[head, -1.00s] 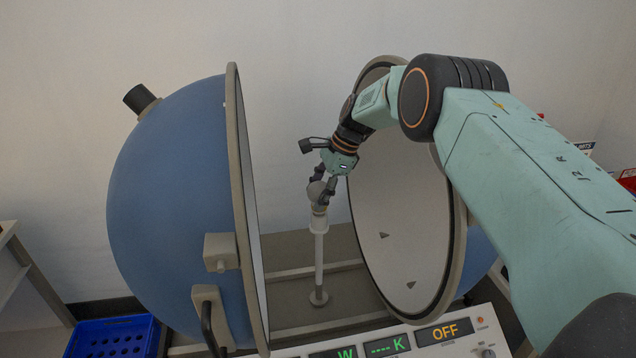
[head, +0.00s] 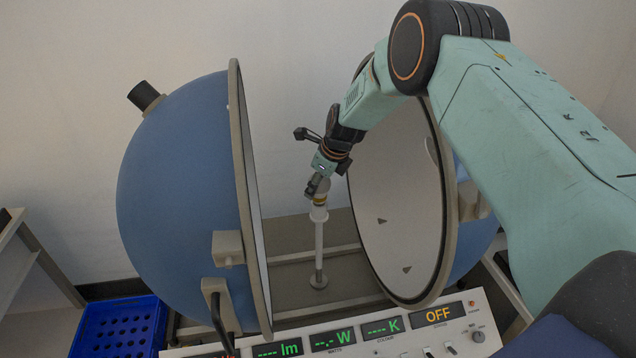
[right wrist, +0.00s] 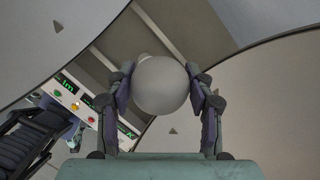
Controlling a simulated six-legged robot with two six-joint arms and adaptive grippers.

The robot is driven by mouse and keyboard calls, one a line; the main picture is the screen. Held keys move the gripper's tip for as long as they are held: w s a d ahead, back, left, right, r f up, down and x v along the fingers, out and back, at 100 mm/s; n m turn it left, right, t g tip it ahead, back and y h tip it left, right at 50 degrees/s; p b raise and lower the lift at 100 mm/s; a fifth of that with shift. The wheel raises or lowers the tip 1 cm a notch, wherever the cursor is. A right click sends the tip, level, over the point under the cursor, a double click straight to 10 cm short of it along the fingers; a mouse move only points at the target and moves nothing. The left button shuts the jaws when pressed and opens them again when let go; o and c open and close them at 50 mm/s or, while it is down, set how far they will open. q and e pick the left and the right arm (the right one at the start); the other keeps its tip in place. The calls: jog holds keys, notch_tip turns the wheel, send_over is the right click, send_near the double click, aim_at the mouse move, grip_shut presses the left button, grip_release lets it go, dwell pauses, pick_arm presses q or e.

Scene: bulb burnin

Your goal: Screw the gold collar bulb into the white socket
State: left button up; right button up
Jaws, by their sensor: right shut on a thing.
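The bulb shows in the right wrist view as a round grey-white globe (right wrist: 162,85) between the two fingers of my right gripper (right wrist: 163,88). In the head view, my right gripper (head: 318,187) is shut on the bulb above the white socket (head: 318,214), which tops a thin upright post. A gold band, the collar (head: 319,200), shows just over the socket, right under the fingers. The bulb stands about upright and its base meets the socket top; how deep it sits I cannot tell. The globe is mostly hidden by the gripper in the head view. My left gripper is not in view.
The blue sphere's left half (head: 178,195) and its open right half (head: 395,205) stand on either side of the post. The control panel (head: 370,335) with a lit OFF display is in front. A blue crate (head: 118,328) sits at the lower left.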

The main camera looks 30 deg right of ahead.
jog(key=shift+m+h, duration=0.4)
jog(key=shift+m, duration=0.8)
jog(key=o, duration=1)
jog(key=shift+o, duration=0.2)
